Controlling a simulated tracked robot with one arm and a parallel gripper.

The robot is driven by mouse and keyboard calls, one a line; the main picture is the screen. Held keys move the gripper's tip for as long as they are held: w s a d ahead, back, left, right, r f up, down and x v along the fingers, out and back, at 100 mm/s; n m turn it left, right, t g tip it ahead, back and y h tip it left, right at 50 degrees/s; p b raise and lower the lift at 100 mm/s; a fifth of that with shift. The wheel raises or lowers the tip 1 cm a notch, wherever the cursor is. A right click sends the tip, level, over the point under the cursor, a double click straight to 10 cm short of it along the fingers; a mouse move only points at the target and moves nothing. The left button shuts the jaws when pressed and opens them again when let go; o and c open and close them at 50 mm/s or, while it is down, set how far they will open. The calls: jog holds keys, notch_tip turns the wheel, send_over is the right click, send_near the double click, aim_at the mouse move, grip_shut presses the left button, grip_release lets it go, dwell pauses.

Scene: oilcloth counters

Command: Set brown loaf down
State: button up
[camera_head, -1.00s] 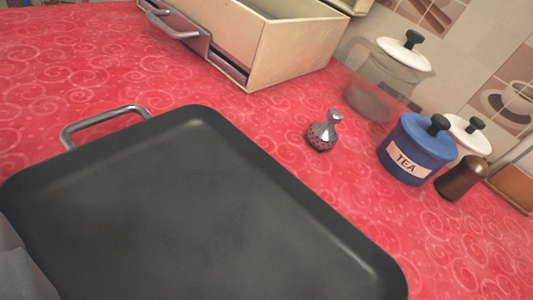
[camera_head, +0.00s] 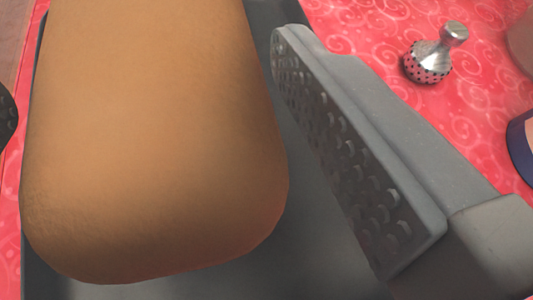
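The brown loaf (camera_head: 150,150) fills the left and middle of the view, over the dark tray (camera_head: 335,235). I cannot tell for certain whether it touches the tray. My gripper (camera_head: 146,78) is open around the loaf. Its ridged grey right finger stands apart from the loaf, with dark tray showing in the gap. Only a bit of the left finger shows at the left edge, also apart from the loaf. The loaf's top end runs out of the picture, and the loaf hides much of the tray.
A small silver shaker-like thing (camera_head: 430,62) with a dotted round end is on the red patterned oilcloth (camera_head: 370,22) at the upper right. Part of a blue canister (camera_head: 521,145) shows at the right edge, close to my right finger's side.

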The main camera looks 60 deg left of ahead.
jog(key=shift+w+d, duration=0.15)
jog(key=shift+w, duration=0.15)
notch_tip(320, 180, down, 4)
jog(key=shift+r+b, duration=0.15)
jog(key=shift+b, duration=0.5)
jog(key=shift+r, duration=0.1)
jog(key=o, duration=1.3)
jog(key=shift+d, duration=0.1)
jog(key=p+v, duration=0.2)
jog(key=v, duration=0.9)
jog(key=shift+d+r+p, duration=0.2)
jog(key=shift+d+p, duration=0.1)
jog(key=shift+d, duration=0.05)
